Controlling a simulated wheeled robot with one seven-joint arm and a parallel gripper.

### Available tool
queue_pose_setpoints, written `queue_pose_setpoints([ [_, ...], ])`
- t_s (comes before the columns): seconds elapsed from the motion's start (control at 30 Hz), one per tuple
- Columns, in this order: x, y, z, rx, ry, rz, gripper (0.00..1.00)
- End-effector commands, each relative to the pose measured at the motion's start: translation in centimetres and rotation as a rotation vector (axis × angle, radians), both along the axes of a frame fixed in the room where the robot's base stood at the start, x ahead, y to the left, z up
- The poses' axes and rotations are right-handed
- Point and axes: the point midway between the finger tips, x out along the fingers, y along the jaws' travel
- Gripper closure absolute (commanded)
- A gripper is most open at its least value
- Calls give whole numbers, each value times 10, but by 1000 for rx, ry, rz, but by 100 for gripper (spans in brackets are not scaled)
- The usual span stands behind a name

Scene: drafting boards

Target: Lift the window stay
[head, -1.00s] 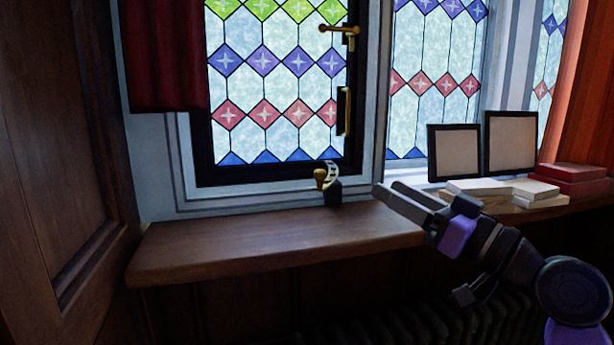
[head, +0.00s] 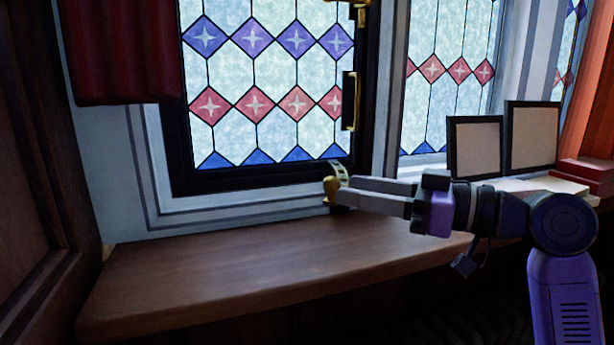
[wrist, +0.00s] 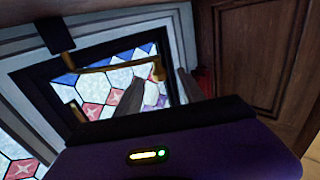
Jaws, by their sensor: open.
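The window stay is a curved brass arm with a rounded knob at its free end. In the head view its knob (head: 331,191) shows at the bottom of the dark window frame, just left of my fingertips. In the wrist view the brass stay (wrist: 112,66) runs across from a dark bracket, its knob just beyond and between my fingertips. My gripper (head: 347,191) is open, reaching in from the right above the sill; it also shows in the wrist view (wrist: 160,77). The fingers partly hide the stay's base in the head view. I cannot tell whether they touch the knob.
The wooden sill (head: 230,270) is clear below the window. Two dark-framed panels (head: 532,138) lean at the right, beside pale flat blocks and red boxes (head: 585,170). A dark red curtain (head: 120,50) hangs at upper left. A wood panel (head: 35,200) stands at left.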

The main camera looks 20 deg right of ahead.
Motion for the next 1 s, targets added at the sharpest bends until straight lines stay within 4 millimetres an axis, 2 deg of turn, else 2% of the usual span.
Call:
queue_pose_setpoints([
  [0.17,8,9,2,1,1,3,54],
  [0.6,50,51,1,-1,1,2,54],
  [0.97,55,55,0,0,0,1,54],
  [1.0,55,55,0,0,0,1,58],
])
